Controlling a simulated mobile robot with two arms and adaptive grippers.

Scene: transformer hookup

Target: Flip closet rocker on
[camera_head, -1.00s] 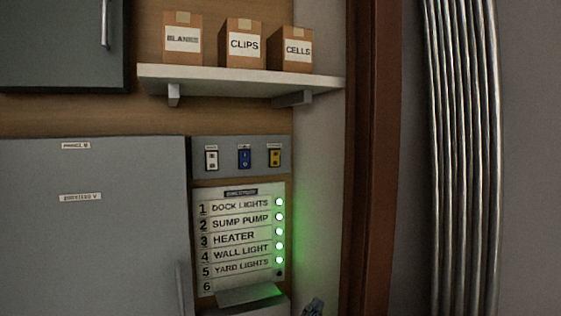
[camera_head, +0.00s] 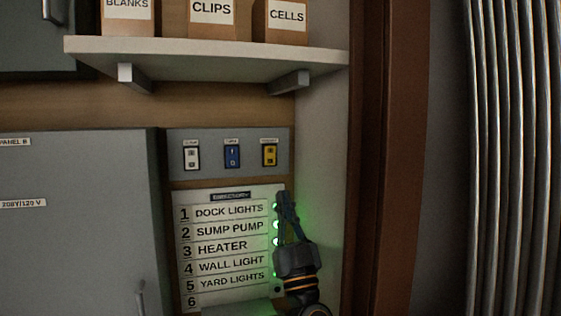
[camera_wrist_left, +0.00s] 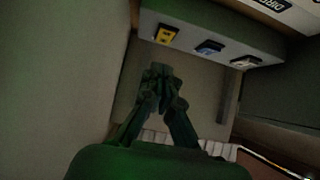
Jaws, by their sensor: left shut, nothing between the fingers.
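A grey switch plate (camera_head: 210,146) on the wall carries three rockers: a white one (camera_head: 191,155) at the left, a blue one (camera_head: 232,156) in the middle and a yellow one (camera_head: 270,153) at the right. The small labels above them are too blurred to read surely, so I cannot tell which is the closet rocker. My left gripper (camera_head: 284,199) is shut and empty, pointing up below the yellow rocker, apart from it. In the left wrist view the gripper (camera_wrist_left: 159,72) shows below the yellow (camera_wrist_left: 166,34), blue (camera_wrist_left: 209,47) and white (camera_wrist_left: 245,62) rockers. My right gripper is not in view.
A directory board (camera_head: 230,240) with several green lights is partly covered by my left gripper. A shelf (camera_head: 215,57) with boxes sits above the plate. A grey cabinet (camera_head: 75,235) stands at the left; a brown post (camera_head: 395,160) and pipes (camera_head: 515,160) are at the right.

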